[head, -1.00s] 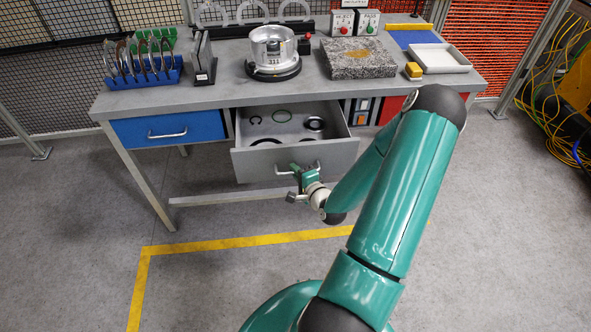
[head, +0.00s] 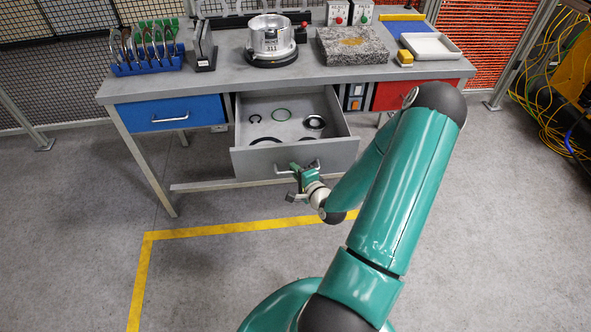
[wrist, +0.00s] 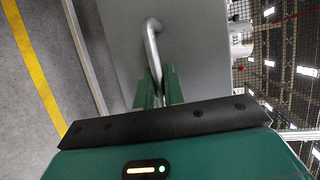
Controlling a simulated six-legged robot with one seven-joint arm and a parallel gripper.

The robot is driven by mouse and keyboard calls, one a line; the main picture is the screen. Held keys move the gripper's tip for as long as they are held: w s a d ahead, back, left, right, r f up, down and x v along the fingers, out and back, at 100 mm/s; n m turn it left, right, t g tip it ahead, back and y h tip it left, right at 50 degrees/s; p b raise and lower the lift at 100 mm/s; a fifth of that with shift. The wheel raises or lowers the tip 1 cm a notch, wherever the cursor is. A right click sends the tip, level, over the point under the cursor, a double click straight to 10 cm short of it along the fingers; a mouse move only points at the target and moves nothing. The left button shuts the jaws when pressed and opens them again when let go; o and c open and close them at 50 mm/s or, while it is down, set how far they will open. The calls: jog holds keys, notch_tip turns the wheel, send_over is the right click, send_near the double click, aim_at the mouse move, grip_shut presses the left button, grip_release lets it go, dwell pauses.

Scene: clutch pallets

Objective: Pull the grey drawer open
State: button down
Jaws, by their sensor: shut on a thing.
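The grey drawer (head: 252,163) stands well out from under the workbench in the head view. My gripper (head: 298,168) is at the drawer's front. In the wrist view its green fingers (wrist: 158,88) are shut on the drawer's metal bar handle (wrist: 152,45). The grey drawer front (wrist: 190,45) fills the middle of that view. The exact finger contact is small in the head view.
A blue drawer (head: 170,114) is shut at the left and a red drawer (head: 400,93) at the right. The bench top (head: 225,75) holds a metal housing (head: 271,40), a granite block (head: 352,45) and a white tray (head: 431,46). The floor in front is clear, with yellow tape (head: 250,227).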

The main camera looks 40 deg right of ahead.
jog(key=shift+w+d, duration=0.15)
jog(key=c, duration=1.5)
grip_release()
jog(key=v, duration=1.3)
jog(key=shift+s, duration=0.4)
jog(key=shift+r, duration=0.1)
